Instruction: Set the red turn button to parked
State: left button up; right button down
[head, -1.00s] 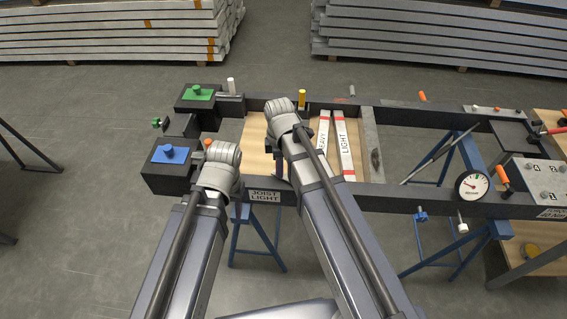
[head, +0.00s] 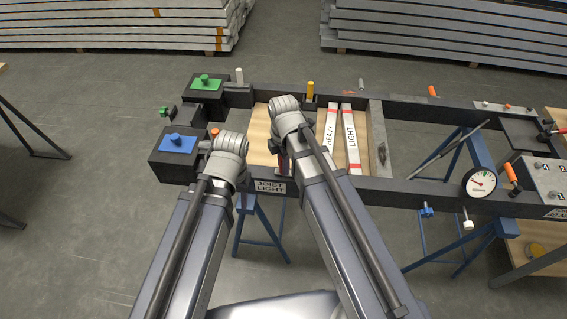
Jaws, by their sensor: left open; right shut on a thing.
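I cannot make out a red turn button for certain; a green turn button (head: 205,81) and a blue one (head: 177,142) sit on dark blocks at the frame's left end. My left gripper (head: 212,150) is open beside the blue block, mostly hidden by its own wrist. My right gripper (head: 283,160) is over the wooden panel inside the frame, near the front rail. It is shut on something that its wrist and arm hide. Whether that thing is the red button cannot be told.
The dark frame (head: 420,192) stands on blue trestles (head: 262,225). White strips marked HEAVY (head: 330,130) and LIGHT (head: 350,138) lie inside it. A round gauge (head: 480,182) and orange-handled parts are at right.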

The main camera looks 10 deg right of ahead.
jog(key=c, duration=0.7)
grip_release()
jog(key=shift+o, duration=0.2)
notch_tip(320, 180, up, 8)
jog(key=p, duration=0.8)
jog(key=shift+f, duration=0.1)
jog(key=shift+s, duration=0.1)
